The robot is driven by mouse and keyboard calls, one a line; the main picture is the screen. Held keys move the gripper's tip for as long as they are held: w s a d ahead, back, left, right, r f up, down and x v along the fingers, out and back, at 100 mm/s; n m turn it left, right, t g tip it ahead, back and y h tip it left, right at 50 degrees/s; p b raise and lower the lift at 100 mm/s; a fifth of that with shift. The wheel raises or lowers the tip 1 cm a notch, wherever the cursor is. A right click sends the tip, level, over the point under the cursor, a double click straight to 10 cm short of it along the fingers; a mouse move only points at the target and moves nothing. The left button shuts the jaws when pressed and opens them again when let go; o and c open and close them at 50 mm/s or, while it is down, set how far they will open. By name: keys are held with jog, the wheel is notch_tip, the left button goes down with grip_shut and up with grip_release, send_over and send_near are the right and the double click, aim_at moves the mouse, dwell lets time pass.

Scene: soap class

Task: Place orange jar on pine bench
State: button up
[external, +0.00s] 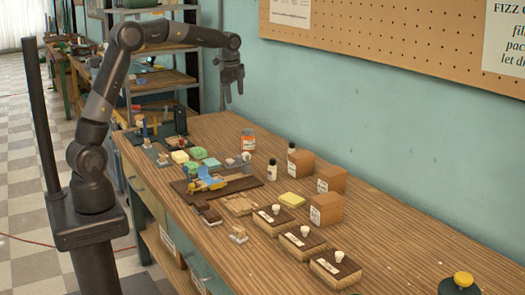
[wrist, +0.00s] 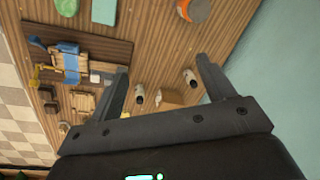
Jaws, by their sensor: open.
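The orange jar (external: 248,139) stands on the pine bench (external: 405,245), towards its back edge near the wall. It has a white label band and also shows at the top edge of the wrist view (wrist: 195,10), partly cut off. My gripper (external: 233,93) is open and empty, held above the bench and the jar, pointing down. In the wrist view its two fingers (wrist: 164,65) are spread apart, with only bench surface and small items below. The jar lies beyond the fingertips, apart from them.
Two small bottles (external: 272,170) and several brown boxes (external: 327,208) stand right of the jar. A dark board with a blue and yellow item (external: 205,180), soap pieces (external: 195,153) and labelled blocks (external: 303,242) fill the front. The bench's right part is mostly clear.

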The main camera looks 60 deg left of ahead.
jog(key=s+d+r+n+t, duration=0.1)
jog(key=s+d+r+n, duration=0.2)
jog(key=s, duration=0.7)
jog(key=s+d+r+n+t, duration=0.1)
jog(key=s+d+r+n, duration=0.25)
jog(key=s, duration=0.65)
jog(key=s+f+n+t, duration=0.1)
jog(key=s+f+n, duration=0.1)
jog(key=s, duration=0.6)
jog(key=s+d+f+n+t, duration=0.1)
jog(key=s+f+n, duration=0.2)
jog(key=s, duration=0.6)
jog(key=shift+d+f+h, duration=0.3)
jog(key=shift+f+h, duration=0.1)
jog(key=shift+f, duration=0.05)
